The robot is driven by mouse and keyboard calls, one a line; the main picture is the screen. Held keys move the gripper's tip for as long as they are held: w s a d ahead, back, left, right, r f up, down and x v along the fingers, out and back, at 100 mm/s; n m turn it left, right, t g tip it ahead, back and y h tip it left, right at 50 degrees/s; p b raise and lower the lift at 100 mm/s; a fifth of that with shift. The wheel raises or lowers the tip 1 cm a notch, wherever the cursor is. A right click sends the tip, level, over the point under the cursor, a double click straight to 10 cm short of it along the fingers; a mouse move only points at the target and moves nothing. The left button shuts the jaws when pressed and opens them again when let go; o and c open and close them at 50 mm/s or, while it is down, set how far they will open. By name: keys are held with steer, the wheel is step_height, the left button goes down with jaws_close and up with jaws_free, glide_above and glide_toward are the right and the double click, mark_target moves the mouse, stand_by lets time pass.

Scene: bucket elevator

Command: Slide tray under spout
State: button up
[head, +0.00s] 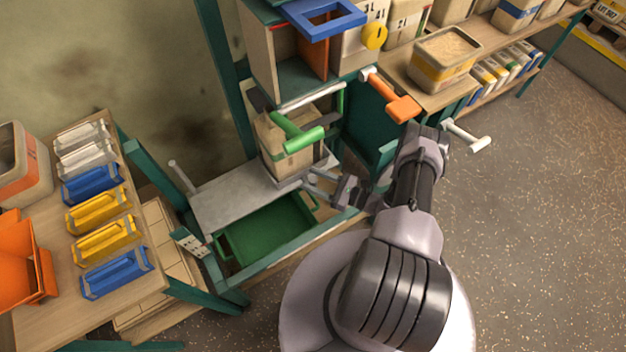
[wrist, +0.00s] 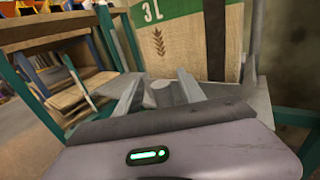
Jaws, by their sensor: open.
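A green tray (head: 268,236) with raised sides and end handles sits low inside the teal frame, partly under a grey metal shelf. My gripper (head: 312,186) is open at the right end of that shelf, close to the foot of a tan box with a green band (head: 287,158). In the wrist view my open fingers (wrist: 160,92) point at the box (wrist: 178,58), which is marked 3L; I cannot tell whether they touch it. A pale metal lip (head: 312,93), perhaps the spout, shows under the hopper, above the box.
The grey metal shelf (head: 235,197) is bare left of the box. Green (head: 305,138), orange (head: 400,103) and white (head: 468,137) handles stick out near my arm. A side table with coloured bins (head: 105,240) stands left. Open floor (head: 545,220) lies right.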

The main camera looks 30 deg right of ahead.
steer(key=shift+w+a, duration=0.1)
steer(key=shift+w, duration=0.1)
jaws_close()
stand_by(1.3)
